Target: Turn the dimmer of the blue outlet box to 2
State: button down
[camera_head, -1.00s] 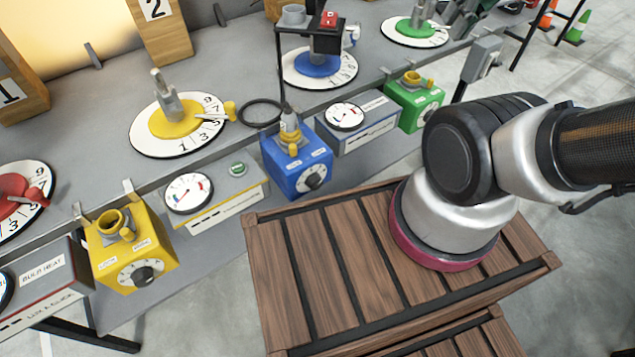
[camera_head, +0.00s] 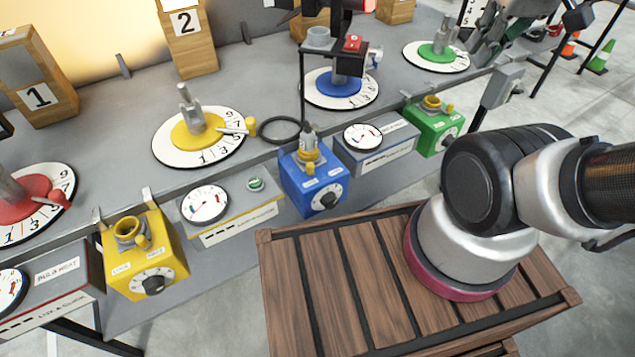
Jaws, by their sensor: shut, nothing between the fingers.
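The blue outlet box (camera_head: 313,186) hangs on the front edge of the grey bench, near the middle of the view. Its black dimmer knob (camera_head: 328,199) sits on a round dial on the front face. The dial's numbers are too small to read. A grey and yellow fitting (camera_head: 307,152) stands on top of the box. My gripper (camera_head: 478,48) shows dark grey at the top right, by the green dial plate, well apart from the blue box. It is shut, and I see nothing held in it.
A yellow outlet box (camera_head: 144,262) hangs to the left and a green one (camera_head: 436,131) to the right. Gauge boxes sit between them. My arm's base stands on the wooden slatted platform (camera_head: 312,290). The space just in front of the blue box is clear.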

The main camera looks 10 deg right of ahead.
aim_at(328, 200)
jog(key=k+j+z, duration=0.1)
jog(key=j, duration=0.3)
jog(key=k+j+z, duration=0.1)
jog(key=j, duration=0.3)
jog(key=k+j+z, duration=0.15)
jog(key=j, duration=0.25)
jog(key=k+j+z, duration=0.1)
jog(key=j, duration=0.3)
jog(key=k+j+z, duration=0.1)
jog(key=j, duration=0.3)
jog(key=k+j+z, duration=0.1)
jog(key=j, duration=0.25)
jog(key=k, duration=0.1)
